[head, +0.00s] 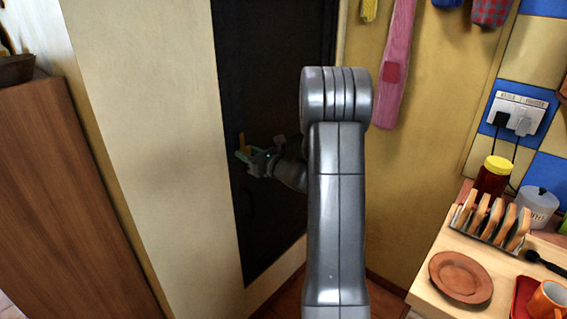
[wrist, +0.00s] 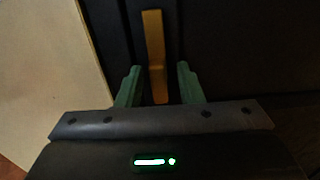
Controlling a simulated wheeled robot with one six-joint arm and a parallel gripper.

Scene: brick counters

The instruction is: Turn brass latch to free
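The brass latch (wrist: 153,45) is a long, narrow brass-yellow handle on a dark door (head: 270,60). It stands roughly upright in the wrist view, and a small part of it (head: 241,142) shows in the head view at the door's left side. My gripper (wrist: 159,70) has its two green fingers spread, one on each side of the latch's lower part. A gap shows between the latch and each finger. In the head view my gripper (head: 257,158) is at the latch, with my arm hiding part of the door.
A pale wall (head: 150,130) borders the door on the left, with a brown wooden cabinet (head: 70,200) beyond it. At the right, a counter holds a toast rack (head: 490,222), a terracotta plate (head: 460,277) and an orange mug (head: 548,300).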

